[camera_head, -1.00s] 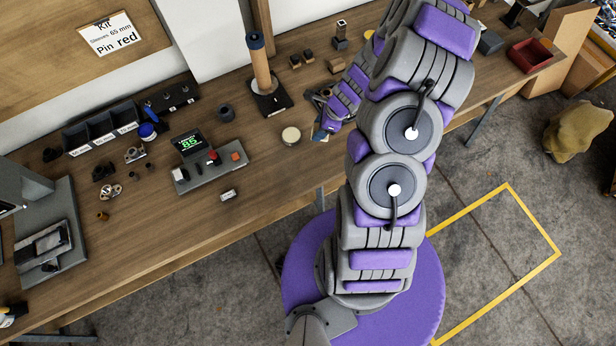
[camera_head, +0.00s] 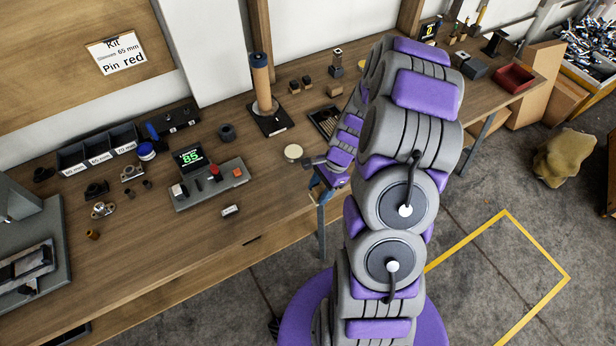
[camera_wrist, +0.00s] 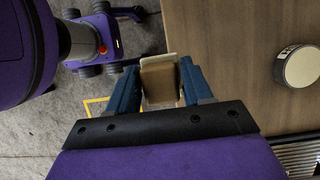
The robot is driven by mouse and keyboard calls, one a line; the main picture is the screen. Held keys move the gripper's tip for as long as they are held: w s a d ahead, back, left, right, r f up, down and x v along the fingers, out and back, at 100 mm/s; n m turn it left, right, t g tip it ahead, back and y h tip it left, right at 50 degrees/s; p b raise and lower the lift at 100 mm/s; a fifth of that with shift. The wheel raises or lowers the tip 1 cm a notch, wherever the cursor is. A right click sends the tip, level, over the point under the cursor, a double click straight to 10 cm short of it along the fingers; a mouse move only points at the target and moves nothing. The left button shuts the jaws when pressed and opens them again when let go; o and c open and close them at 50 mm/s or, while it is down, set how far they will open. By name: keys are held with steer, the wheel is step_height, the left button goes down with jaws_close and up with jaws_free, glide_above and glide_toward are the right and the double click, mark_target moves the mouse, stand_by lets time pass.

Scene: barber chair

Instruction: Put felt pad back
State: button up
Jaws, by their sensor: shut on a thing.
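My gripper (camera_wrist: 160,92) is shut on a tan, block-like pad, which I take to be the felt pad (camera_wrist: 160,78). In the head view my gripper (camera_head: 318,188) is at the bench's front edge, below the round cream tin; the pad cannot be made out there. In the wrist view the pad appears beside the bench edge, with floor to its left.
The round cream tin (camera_head: 293,152) stands on the bench (camera_head: 270,205); it also shows in the wrist view (camera_wrist: 300,66). A dark slatted tray (camera_head: 324,121) lies behind my wrist. A control box (camera_head: 212,184) and small metal parts are to the left.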

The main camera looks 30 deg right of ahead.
steer(key=w+d, duration=0.1)
steer(key=w, duration=0.1)
steer(key=w+d+b, duration=0.1)
steer(key=w, duration=0.2)
steer(key=w+f, duration=0.1)
steer(key=w, duration=0.2)
steer(key=shift+d+f, duration=0.1)
steer(key=shift+d, duration=0.3)
steer(key=shift+w, duration=0.3)
steer(key=shift+w+a, duration=0.3)
steer(key=shift+a, duration=0.2)
steer(key=x, duration=0.1)
steer(key=b+x, duration=0.1)
steer(key=x, duration=0.1)
steer(key=shift+w+d+f+b, duration=0.15)
steer(key=shift+d+b, duration=0.1)
steer(key=shift+b, duration=0.15)
steer(key=shift+d+f, duration=0.15)
steer(key=shift+d, duration=0.6)
steer(key=o, duration=0.7)
steer(key=shift+a, duration=0.1)
steer(key=o, duration=0.3)
steer(key=shift+a, duration=0.5)
